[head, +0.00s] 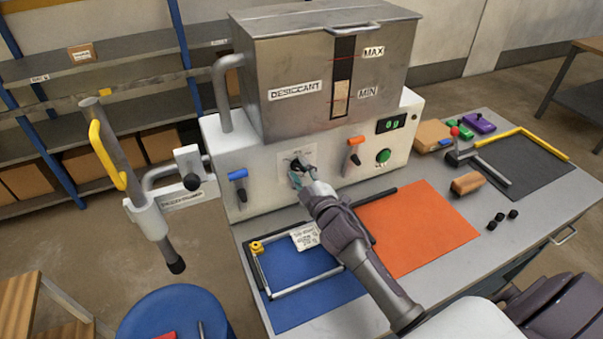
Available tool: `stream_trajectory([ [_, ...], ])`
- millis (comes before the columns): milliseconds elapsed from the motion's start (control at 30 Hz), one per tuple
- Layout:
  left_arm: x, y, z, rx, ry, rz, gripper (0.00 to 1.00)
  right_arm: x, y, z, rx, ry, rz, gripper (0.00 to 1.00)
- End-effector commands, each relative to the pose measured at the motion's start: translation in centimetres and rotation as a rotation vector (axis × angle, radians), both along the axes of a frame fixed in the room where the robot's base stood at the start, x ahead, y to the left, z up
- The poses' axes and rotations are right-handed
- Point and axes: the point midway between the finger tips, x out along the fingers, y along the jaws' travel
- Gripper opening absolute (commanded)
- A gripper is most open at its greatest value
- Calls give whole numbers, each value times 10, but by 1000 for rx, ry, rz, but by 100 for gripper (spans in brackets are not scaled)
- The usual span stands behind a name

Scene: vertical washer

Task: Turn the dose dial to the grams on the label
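The dose dial (297,163) is a small dark knob on a pale plate on the front of the white machine body. My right gripper (296,174) is at the dial, with its fingertips over or against it. The fingers partly hide the dial, and I cannot tell whether they are shut on it. A white label (305,236) with small print lies by the blue mat, left of my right forearm; its print is too small to read. A dark display (390,123) at the machine's upper right shows green digits that look like "8g". My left gripper is not in view.
A steel desiccant hopper (290,80) sits atop the machine. A blue lever (238,180), an orange lever (353,150) and a green button (383,156) flank the dial. A metal frame (300,288) lies on the blue mat (290,318). The orange mat (425,225) is mostly clear.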

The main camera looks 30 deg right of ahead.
Motion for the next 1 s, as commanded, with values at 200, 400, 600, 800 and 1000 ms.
stream_trajectory([
  [200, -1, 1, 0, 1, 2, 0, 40, -18, 1, -2, 1, 2, 0, 38],
  [400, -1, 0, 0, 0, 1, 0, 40, -61, 4, -2, 2, 3, 0, 38],
  [600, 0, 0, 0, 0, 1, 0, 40, -99, 6, -1, 1, 3, 0, 38],
  [800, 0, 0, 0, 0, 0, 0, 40, -118, 7, -1, 1, 2, -1, 38],
  [1000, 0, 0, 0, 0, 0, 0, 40, -120, 7, 0, 0, 0, 0, 38],
])
